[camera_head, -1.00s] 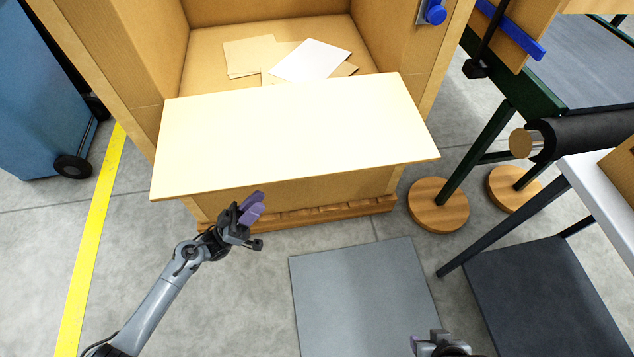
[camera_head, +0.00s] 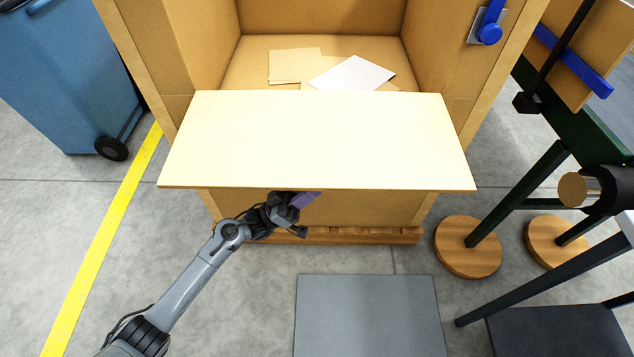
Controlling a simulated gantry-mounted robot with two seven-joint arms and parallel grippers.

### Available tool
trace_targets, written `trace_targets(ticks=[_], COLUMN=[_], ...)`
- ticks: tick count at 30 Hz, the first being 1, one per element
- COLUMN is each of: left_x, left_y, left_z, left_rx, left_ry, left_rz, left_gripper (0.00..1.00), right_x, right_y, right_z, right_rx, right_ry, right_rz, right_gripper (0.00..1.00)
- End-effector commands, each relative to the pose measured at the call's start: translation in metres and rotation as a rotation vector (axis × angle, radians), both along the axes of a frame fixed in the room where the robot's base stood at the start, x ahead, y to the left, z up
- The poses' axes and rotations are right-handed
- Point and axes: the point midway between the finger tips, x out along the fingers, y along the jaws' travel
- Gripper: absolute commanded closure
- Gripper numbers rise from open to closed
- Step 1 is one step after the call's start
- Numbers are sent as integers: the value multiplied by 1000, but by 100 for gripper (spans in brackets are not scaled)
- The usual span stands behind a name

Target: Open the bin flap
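The bin flap (camera_head: 318,140) is a pale, wide panel folded outward at the front of the cardboard bin (camera_head: 190,45). It sticks out towards me, and the bin's inside shows behind it. My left gripper (camera_head: 300,205) is just under the flap's front edge, left of its middle. Part of it is hidden by the flap, and I cannot tell whether it touches. Its purple fingertips show, but their gap is unclear. My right gripper is out of view. A blue latch (camera_head: 489,33) is on the bin's right front post.
Flat card sheets (camera_head: 352,73) lie inside the bin, which stands on a wooden pallet (camera_head: 350,236). A blue wheeled bin (camera_head: 65,80) is at left. A green machine frame with round wooden feet (camera_head: 467,247) stands at right. A grey mat (camera_head: 370,315) lies on open floor.

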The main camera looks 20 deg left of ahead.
Motion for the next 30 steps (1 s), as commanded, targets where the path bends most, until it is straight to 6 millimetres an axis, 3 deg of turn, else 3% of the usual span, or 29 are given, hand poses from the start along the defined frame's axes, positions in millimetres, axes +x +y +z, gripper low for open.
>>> trace_targets(ticks=[7, 17, 23, 30], left_x=[7, 8, 8, 8], left_y=[-12, -13, -13, -13], left_z=[13, 15, 15, 15], left_rx=[0, 0, 1, 1], left_ry=[1, 1, 1, 1], left_rz=[1, 1, 1, 1], left_gripper=[73, 73, 100, 100], right_x=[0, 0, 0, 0], right_y=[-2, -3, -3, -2], right_z=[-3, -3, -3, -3], right_rx=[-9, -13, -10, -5], right_ry=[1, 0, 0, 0], right_rz=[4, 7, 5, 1], right_gripper=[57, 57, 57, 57])
